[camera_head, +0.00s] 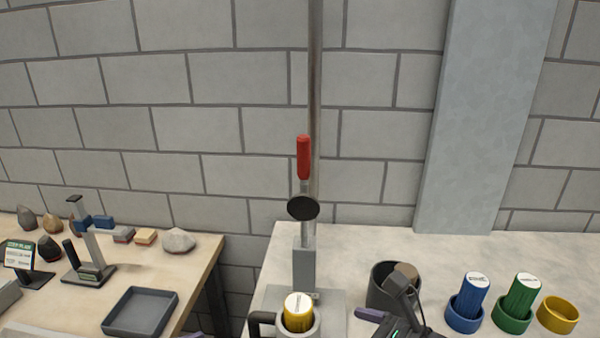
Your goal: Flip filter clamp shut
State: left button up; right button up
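The filter clamp's red handle (303,157) points straight up, with a black round pad (303,207) below it on a metal arm. The clamp arm stands upright on a grey block (304,270) behind the filter holder, so the clamp is open. A yellow filter (298,308) with a white top sits in the grey holder (312,328) in front of it. A dark part that looks like my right gripper (402,308) shows at the bottom, right of the holder; its finger gap is unclear. Only a small purple-grey tip, perhaps my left gripper (190,335), shows at the bottom edge.
A dark cup (380,285) stands behind the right gripper. Blue (465,315), green (512,314) and yellow (558,314) rings stand at right, two holding filters. A vertical pole (315,80) rises behind the clamp. The left table holds a grey tray (140,312) and rocks.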

aim_at(302, 206)
jog(key=k+j, duration=0.75)
jog(key=j, duration=0.2)
